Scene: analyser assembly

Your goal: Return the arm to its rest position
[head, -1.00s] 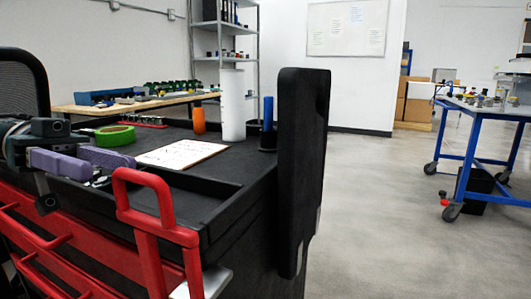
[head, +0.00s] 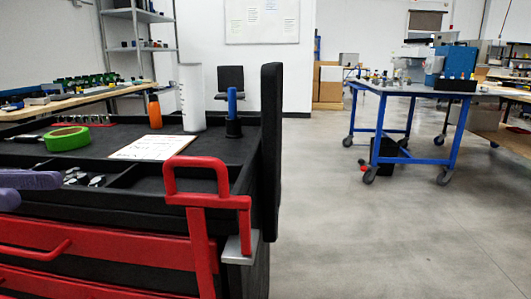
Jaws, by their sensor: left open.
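My left gripper (head: 36,188) shows at the left edge of the head view, with its purple fingers over the near left part of the black-topped cart (head: 120,209). The fingers are apart, and nothing shows between them. The picture edge cuts off the rest of the gripper and the arm. Just beyond the fingers is a tray section holding small metal parts (head: 82,177); I cannot tell how high above it the fingers are. My right gripper is not in view.
On the cart are green tape (head: 67,139), an orange bottle (head: 154,112), a white cylinder (head: 191,97), a blue-handled tool (head: 232,112) and a paper (head: 152,148). A red handle (head: 197,163) and black upright panel (head: 271,150) stand at its right. Open floor lies right, before a blue-legged table (head: 381,115).

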